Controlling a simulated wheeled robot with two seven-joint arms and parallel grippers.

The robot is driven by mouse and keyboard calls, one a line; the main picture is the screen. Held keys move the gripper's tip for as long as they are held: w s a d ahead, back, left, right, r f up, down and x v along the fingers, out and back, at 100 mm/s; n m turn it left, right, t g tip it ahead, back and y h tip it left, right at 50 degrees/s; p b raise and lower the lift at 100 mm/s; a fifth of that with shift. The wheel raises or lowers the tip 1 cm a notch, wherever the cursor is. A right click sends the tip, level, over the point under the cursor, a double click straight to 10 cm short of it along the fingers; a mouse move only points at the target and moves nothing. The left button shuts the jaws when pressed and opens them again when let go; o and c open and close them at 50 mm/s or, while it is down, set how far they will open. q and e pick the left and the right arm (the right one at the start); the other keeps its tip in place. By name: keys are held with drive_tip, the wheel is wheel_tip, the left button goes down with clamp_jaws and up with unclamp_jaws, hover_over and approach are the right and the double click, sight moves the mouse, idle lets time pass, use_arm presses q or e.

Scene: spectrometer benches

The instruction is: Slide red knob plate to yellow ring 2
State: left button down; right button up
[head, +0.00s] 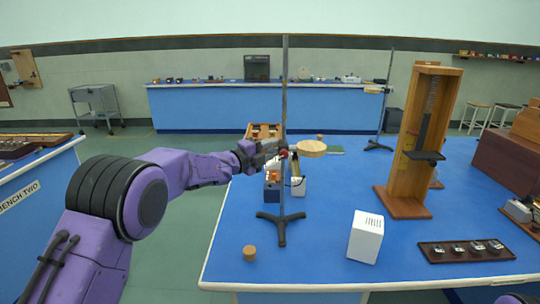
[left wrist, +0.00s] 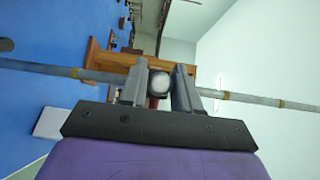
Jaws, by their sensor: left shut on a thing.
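The red knob (head: 284,153) sits on the thin upright rod (head: 284,90) of a stand, beside a round wooden plate (head: 312,147) on the rod's right. My left gripper (head: 274,150) reaches the knob from the left. In the left wrist view, my left gripper (left wrist: 160,84) is shut on the knob, whose pale round end (left wrist: 160,82) shows between the fingers. The rod crosses that view, with yellow rings (left wrist: 75,73), (left wrist: 227,96) and (left wrist: 281,103) on both sides of the fingers. I cannot tell which is ring 2. My right gripper is not in view.
The stand's dark tripod base (head: 281,218) rests on the blue bench (head: 325,235). A white box (head: 366,237), a cork (head: 249,253) and a tall wooden frame (head: 420,140) stand around it. Small boxes (head: 272,187) lie behind the rod.

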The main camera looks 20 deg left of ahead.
use_arm(q)
drive_tip(key=shift+f, duration=0.1)
drive_tip(key=c, duration=1)
unclamp_jaws()
drive_tip(key=shift+o, duration=0.2)
drive_tip(key=b+v, duration=0.3)
drive_tip(key=v, duration=0.7)
drive_tip(key=shift+s+a, duration=0.15)
drive_tip(key=shift+s, duration=0.2)
